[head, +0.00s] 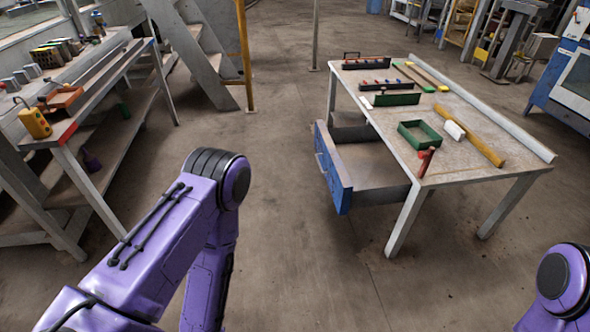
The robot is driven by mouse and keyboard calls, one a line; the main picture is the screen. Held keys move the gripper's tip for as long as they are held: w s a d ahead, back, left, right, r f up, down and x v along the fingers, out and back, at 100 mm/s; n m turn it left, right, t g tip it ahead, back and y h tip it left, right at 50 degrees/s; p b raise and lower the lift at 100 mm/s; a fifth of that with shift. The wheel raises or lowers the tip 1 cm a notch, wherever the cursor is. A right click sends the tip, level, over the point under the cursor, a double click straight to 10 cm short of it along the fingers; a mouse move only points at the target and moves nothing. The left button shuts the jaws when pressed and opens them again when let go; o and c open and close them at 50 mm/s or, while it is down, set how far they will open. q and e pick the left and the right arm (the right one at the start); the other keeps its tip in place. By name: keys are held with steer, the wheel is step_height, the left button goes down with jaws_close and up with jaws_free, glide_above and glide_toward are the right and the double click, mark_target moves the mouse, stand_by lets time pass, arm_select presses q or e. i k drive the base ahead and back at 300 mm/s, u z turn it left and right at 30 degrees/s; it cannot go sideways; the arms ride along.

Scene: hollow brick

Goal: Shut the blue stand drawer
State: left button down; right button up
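The blue-fronted drawer (333,169) sticks out, open, from the left side of the table stand (455,165). Its blue front faces left, with a handle on it, and its grey interior shows empty. My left arm comes in at the lower left, its elbow left of and below the drawer, apart from it. Part of my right arm shows at the lower right corner. Neither gripper is in view.
On the tabletop lie a green open box (419,135), a yellow bar (469,136), a red-handled tool (427,162) and dark racks. A workbench (85,95) with tools stands at left. The floor (290,230) between is clear.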

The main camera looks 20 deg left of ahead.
mark_target(360, 170)
steer(key=u, duration=0.5)
steer(key=i, duration=1.4)
steer(key=z, duration=0.6)
